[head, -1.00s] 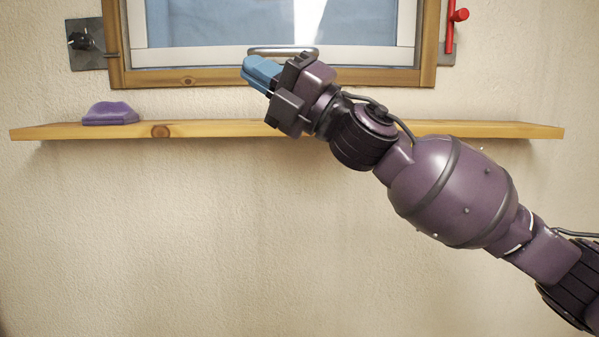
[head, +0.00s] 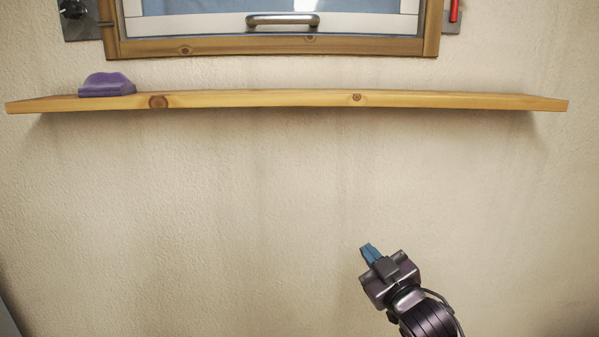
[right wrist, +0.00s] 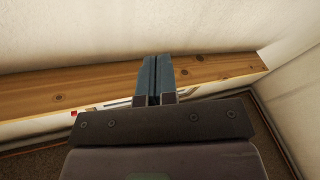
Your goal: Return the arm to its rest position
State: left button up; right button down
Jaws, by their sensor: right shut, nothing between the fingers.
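My right gripper (head: 370,254) is low in the head view, right of the middle, in front of the bare wall and below the wooden shelf. Its blue fingers are closed together with nothing between them. They also show closed in the right wrist view (right wrist: 153,80), with the wooden shelf (right wrist: 80,88) behind them. My right arm comes in from the bottom edge of the head view. My left gripper is not in view.
The long wooden shelf (head: 250,99) runs across the wall, with a purple object (head: 107,86) on its left end. Above it is a wood-framed window with a metal handle (head: 283,20). A dark panel with a knob (head: 73,9) and a red handle (head: 455,10) flank the frame. The wall (head: 200,200) below the shelf is clear.

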jog(key=s+d+f+m+g+h, duration=0.2)
jog(key=s+d+f, duration=0.2)
jog(key=s+f, duration=0.6)
jog(key=s+d+f+m+g+h, duration=0.2)
jog(key=s+d+f, duration=0.3)
jog(key=s+f, duration=0.5)
jog(key=s+d+f+m+g+h, duration=0.3)
jog(key=s+f, duration=0.6)
jog(key=f, duration=0.4)
jog(key=shift+s+d+m+h, duration=0.3)
jog(key=shift+s+d+m, duration=0.1)
jog(key=shift+d+m, duration=0.4)
jog(key=shift+d, duration=0.15)
